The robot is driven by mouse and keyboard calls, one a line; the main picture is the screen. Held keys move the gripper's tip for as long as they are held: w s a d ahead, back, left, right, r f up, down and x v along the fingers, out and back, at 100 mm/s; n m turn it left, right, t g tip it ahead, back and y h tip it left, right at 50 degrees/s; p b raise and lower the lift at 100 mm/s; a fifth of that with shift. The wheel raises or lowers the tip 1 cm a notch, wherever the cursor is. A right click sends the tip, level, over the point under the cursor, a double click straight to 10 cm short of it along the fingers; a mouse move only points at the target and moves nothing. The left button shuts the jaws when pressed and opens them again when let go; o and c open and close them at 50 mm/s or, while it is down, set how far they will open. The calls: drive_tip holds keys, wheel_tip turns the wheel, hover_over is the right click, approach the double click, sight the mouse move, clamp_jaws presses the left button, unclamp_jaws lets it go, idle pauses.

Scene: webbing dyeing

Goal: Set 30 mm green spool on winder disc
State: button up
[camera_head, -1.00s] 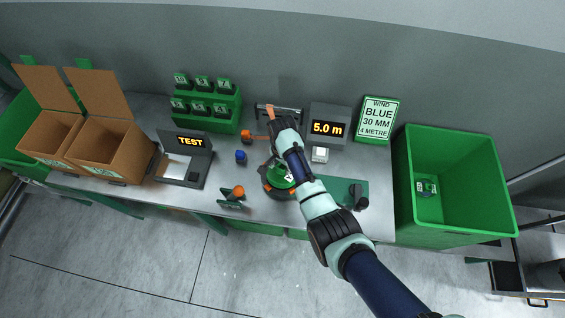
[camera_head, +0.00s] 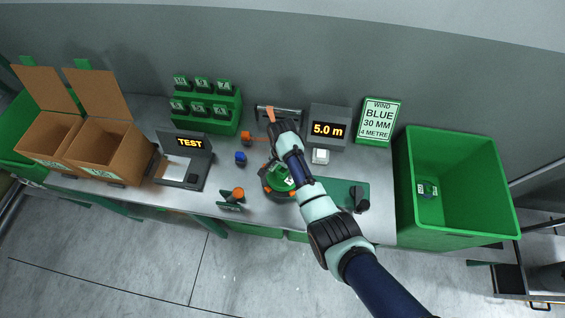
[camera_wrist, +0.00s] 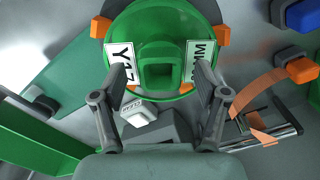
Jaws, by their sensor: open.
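The green spool (camera_wrist: 181,20) fills the upper middle of the wrist view, with white labels and a raised green square hub. It lies flat on the winder disc, whose orange stops (camera_wrist: 213,35) show around its edge. In the head view the spool (camera_head: 281,180) is partly hidden by my arm. My gripper (camera_wrist: 164,78) is open and empty, with its two fingers on either side of the hub and apart from it. How far the fingertips are above the spool I cannot tell.
A roller stand with an orange strip (camera_wrist: 262,92) and a white button (camera_wrist: 137,112) are near the gripper. A blue block (camera_head: 240,157), an orange-knobbed stand (camera_head: 237,193) and a display reading 5.0 m (camera_head: 328,129) stand around. A green bin (camera_head: 456,221) is at right.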

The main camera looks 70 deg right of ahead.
wheel_tip(320, 180, up, 12)
idle(0.3)
drive_tip(key=shift+f, duration=0.1)
drive_tip(key=w+a+r+n+t+h, duration=0.1)
drive_tip(key=w+a+r+n+t, duration=0.25)
drive_tip(key=w+a+n, duration=0.4)
drive_tip(key=w+a+r+n+t+h, duration=0.2)
drive_tip(key=w+a+r+n, duration=0.25)
drive_tip(key=a, duration=0.65)
drive_tip(key=w+a+r+n+t+y, duration=0.1)
drive_tip(key=a+r+n+t, duration=0.35)
drive_tip(key=a, duration=0.65)
drive_tip(key=s+a+r+n+t+y, duration=0.25)
drive_tip(key=a+r+n, duration=0.25)
drive_tip(key=a+r, duration=0.3)
wheel_tip(320, 180, up, 18)
drive_tip(key=s+a+p, duration=0.1)
drive_tip(key=p, duration=1.7)
drive_tip(key=shift+a, duration=0.35)
